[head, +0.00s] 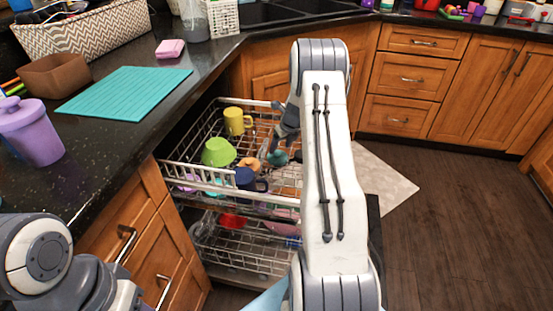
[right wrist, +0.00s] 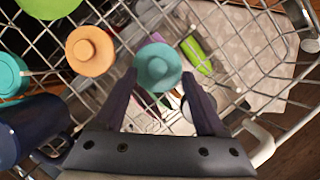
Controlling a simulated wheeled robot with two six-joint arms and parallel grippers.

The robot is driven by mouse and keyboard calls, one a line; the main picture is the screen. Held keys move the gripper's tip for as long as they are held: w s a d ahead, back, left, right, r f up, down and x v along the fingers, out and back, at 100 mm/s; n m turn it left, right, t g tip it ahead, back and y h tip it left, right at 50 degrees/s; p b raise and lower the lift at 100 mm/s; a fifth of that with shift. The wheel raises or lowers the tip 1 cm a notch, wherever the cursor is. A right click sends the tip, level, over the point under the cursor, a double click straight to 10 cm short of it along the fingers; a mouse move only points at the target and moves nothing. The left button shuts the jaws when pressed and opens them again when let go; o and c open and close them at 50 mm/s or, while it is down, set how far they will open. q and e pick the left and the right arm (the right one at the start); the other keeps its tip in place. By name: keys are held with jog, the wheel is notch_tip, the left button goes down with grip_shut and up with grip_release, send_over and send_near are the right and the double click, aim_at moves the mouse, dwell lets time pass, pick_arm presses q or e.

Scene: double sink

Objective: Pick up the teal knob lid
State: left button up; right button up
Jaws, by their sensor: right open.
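The teal knob lid (right wrist: 157,67) is round with a raised knob in its middle. In the right wrist view it sits between the fingertips of my right gripper (right wrist: 160,82), which is open around it; I cannot tell whether they touch. In the head view the lid (head: 277,158) shows in the upper dishwasher rack (head: 232,187), just below my right gripper (head: 277,143), which my arm partly covers. Part of my left arm shows at the lower left of the head view, but its gripper is out of view.
An orange knob lid (right wrist: 90,51), another teal item (right wrist: 12,75) and a dark blue mug (head: 248,180) are close by in the rack. A green bowl (head: 218,152) and yellow mug (head: 237,121) stand farther left. The lower rack (head: 240,250) is also out. The counter (head: 110,165) borders the left.

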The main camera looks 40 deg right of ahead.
aim_at(278, 152)
jog(key=x, duration=0.3)
jog(key=shift+a+f+b, duration=0.15)
jog(key=shift+a+b, duration=0.05)
jog(key=shift+b, duration=0.1)
grip_shut()
